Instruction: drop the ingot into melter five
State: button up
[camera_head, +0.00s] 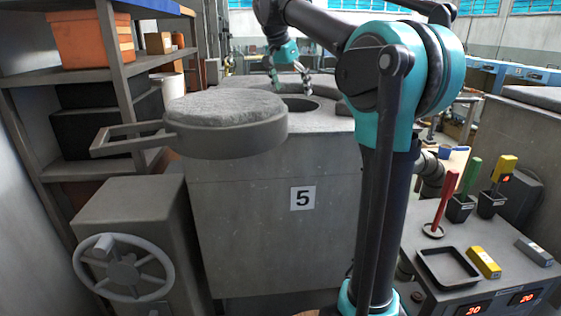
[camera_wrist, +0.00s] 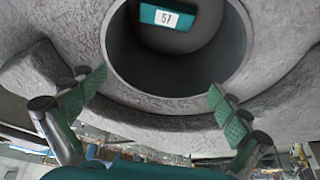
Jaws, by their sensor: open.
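Melter five (camera_head: 245,230) is a grey block with a "5" plate on its front and a round opening in its top. Its round lid (camera_head: 228,108) is swung aside to the left, so the opening is uncovered. My gripper (camera_head: 290,88) is above the opening, pointing down, its fingers apart. In the wrist view the open fingers (camera_wrist: 157,88) hold nothing. A teal ingot (camera_wrist: 168,17) with a white label reading "51" shows within the opening (camera_wrist: 120,50), apart from the fingers. I cannot tell whether it is falling or resting. The head view does not show it.
A handwheel unit (camera_head: 125,265) and a shelf (camera_head: 68,171) stand at the left. At the right, a table (camera_head: 440,235) holds a black tray (camera_head: 448,268), a yellow bar (camera_head: 484,262), a grey bar (camera_head: 533,252) and coloured sticks in holders. My arm crosses the melter's right side.

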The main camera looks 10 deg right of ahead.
jog(key=v, duration=1)
jog(key=shift+f, duration=0.1)
